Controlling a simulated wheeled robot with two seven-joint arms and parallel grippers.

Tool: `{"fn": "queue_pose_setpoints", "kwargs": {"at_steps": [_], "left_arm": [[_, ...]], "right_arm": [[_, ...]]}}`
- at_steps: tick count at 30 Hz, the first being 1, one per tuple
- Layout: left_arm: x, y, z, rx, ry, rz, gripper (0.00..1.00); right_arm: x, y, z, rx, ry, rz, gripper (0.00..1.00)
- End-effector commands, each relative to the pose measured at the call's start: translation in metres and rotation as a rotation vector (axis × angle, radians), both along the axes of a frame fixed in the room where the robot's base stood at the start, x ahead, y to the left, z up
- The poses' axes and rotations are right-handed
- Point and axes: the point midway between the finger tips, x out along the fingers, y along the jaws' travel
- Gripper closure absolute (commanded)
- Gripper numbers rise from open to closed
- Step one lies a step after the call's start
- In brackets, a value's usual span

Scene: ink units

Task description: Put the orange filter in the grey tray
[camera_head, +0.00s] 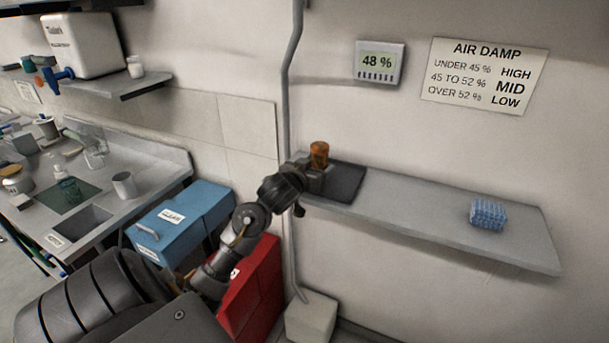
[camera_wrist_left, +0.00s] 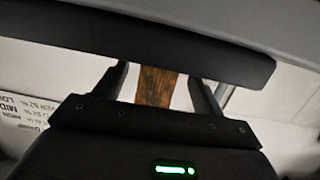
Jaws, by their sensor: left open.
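The orange filter (camera_head: 319,154) is a small upright orange-brown cylinder at the left end of the wall shelf, by a dark mat. My left gripper (camera_head: 317,174) is at the filter, its lower part hidden behind the gripper. In the left wrist view the brown filter (camera_wrist_left: 157,86) shows between the two open fingers (camera_wrist_left: 158,84), with a gap visible on each side. A grey tray-like recess (camera_head: 80,226) with a small white label is in the counter at left; I cannot tell for sure that it is the grey tray. My right gripper is not in view.
The wall shelf (camera_head: 430,225) carries the dark mat (camera_head: 346,184) and a blue patterned block (camera_head: 488,215). A vertical pipe (camera_head: 287,120) runs just left of the shelf. A blue box (camera_head: 180,222), a red box (camera_head: 252,285) and a grey mug (camera_head: 124,185) are at left.

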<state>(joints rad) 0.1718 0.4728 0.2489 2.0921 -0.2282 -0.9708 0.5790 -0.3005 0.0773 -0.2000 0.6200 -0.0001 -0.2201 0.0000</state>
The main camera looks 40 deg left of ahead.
Motion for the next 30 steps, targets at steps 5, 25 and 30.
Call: {"fn": "queue_pose_setpoints", "kwargs": {"at_steps": [5,25,30], "left_arm": [[-0.038,-0.012,0.008,0.005,0.000,-0.001,0.31],[-0.089,-0.027,0.018,0.000,0.000,0.000,0.31],[-0.089,-0.027,0.018,0.000,0.000,0.000,0.31]], "right_arm": [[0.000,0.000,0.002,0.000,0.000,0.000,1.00],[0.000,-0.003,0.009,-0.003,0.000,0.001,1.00],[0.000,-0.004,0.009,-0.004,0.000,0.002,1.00]]}}
